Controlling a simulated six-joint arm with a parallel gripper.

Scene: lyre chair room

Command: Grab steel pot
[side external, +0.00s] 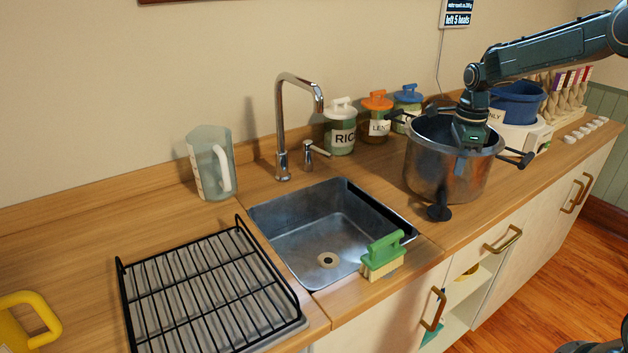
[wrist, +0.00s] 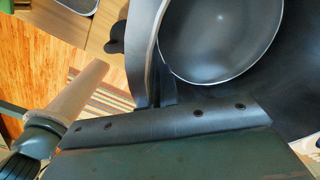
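The steel pot (side external: 445,172) stands upright on the wooden counter, right of the sink in the side view, with dark handles sticking out from its rim. My gripper (side external: 469,143) points down at the pot's near right rim and overlaps its opening. In the wrist view, the pot's round dark interior (wrist: 220,38) fills the upper right, close to my gripper's dark body along the bottom. The fingertips are hidden or too small to tell whether they are apart or touch the rim.
A sink (side external: 325,235) with a tall faucet (side external: 281,130) lies left of the pot. Lidded jars (side external: 341,130) stand behind it, and a blue pot (side external: 518,102) on a white appliance stands to its right. A green-handled brush (side external: 382,258) sits at the sink's front edge.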

